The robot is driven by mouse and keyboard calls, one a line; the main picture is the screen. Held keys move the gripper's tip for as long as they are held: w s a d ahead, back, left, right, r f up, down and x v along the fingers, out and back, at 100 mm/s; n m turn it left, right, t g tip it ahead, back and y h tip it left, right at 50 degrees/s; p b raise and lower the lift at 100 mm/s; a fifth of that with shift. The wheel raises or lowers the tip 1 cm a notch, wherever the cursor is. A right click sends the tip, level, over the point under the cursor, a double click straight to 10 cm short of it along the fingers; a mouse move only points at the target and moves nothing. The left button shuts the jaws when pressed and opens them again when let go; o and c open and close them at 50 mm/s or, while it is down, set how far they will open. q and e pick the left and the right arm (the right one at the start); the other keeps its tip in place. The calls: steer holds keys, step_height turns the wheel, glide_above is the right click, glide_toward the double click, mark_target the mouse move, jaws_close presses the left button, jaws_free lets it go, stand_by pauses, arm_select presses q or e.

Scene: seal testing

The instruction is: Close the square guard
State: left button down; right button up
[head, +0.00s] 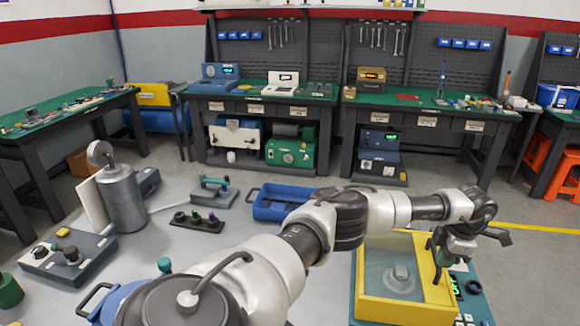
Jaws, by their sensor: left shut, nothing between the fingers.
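The square guard (405,309) is a yellow frame with a clear panel, at the lower right of the head view. It sits on a teal-edged machine base, and a round pale part shows through the panel. I cannot tell for sure whether the guard lies fully down. My left arm reaches across from the bottom left, and its left gripper (439,272) points down at the guard's right side. The gripper is shut and empty; whether it touches the yellow frame is unclear. My right gripper is not in view.
A blue tray (267,211), a dark block with knobs (197,221) and a grey metal cylinder (123,200) stand on the grey table, left of the guard. Workbenches (262,97) stand behind.

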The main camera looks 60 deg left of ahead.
arm_select(q)
steer(key=shift+w+f, duration=0.1)
steer(key=shift+f, duration=0.15)
steer(key=shift+d, duration=0.1)
stand_by(0.3)
steer(key=r+p, duration=0.2)
steer(key=r, duration=0.1)
steer(key=r+p, duration=0.1)
steer(key=r, duration=0.1)
steer(key=shift+s+a+p, duration=0.2)
steer(key=shift+a+p, duration=0.05)
steer(key=shift+p, duration=0.05)
steer(key=w+d+r+b, duration=0.3)
steer(key=w+r+b, duration=0.1)
steer(key=r, duration=0.3)
steer(key=shift+d+r, duration=0.15)
steer(key=shift+d, duration=0.15)
